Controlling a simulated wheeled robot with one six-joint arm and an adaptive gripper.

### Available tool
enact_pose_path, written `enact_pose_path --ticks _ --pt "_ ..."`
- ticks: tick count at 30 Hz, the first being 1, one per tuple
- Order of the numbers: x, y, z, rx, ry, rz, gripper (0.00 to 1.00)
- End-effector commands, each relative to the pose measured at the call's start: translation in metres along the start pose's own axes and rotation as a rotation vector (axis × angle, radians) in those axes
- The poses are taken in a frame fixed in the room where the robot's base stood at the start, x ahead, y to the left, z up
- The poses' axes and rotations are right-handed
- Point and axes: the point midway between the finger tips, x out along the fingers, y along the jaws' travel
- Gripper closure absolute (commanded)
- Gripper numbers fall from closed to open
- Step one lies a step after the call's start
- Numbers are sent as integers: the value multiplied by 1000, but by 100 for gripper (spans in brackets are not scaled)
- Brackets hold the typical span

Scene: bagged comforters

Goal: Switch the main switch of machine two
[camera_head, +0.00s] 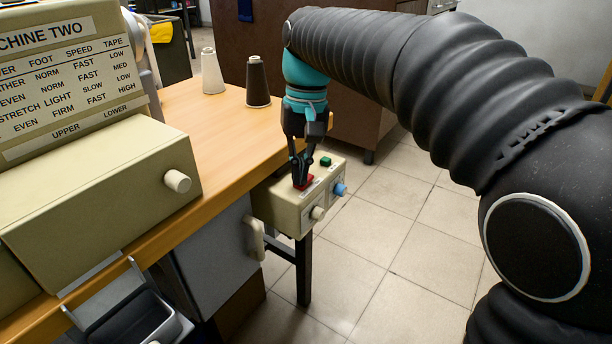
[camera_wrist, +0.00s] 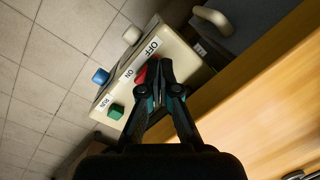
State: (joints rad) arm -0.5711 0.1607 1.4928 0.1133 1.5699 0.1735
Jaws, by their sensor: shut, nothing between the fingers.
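The machine labelled machine two (camera_head: 70,90) stands on the wooden table at the left of the head view. A beige control box (camera_head: 284,213) is fixed at the table's edge. It has a red switch (camera_head: 303,182), a green button (camera_head: 325,161), a white knob (camera_head: 318,213) and a blue knob (camera_head: 339,189). The wrist view shows the box (camera_wrist: 157,37) with OFF and ON labels beside the red switch (camera_wrist: 141,76). My gripper (camera_head: 301,180) points down, shut and empty, with its tips at the red switch, partly hiding it. I cannot tell whether they touch.
Two thread cones, one white (camera_head: 212,72) and one dark (camera_head: 257,82), stand on the wooden table (camera_head: 200,140). A grey cabinet with a handle (camera_head: 253,238) is under the table. The tiled floor (camera_head: 390,240) right of the box is clear.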

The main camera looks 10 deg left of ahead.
Motion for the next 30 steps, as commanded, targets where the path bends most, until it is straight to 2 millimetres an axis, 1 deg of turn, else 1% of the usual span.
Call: enact_pose_path --ticks 1,3,15,18,26,30 --pt "-7 0 0 1 0 0 100" --pt "-13 0 0 1 1 0 100" --pt "-47 0 1 0 2 -1 100" --pt "-49 0 0 0 2 -1 100" --pt "-48 0 0 0 2 -1 100" --pt "-54 0 0 0 3 -1 100"
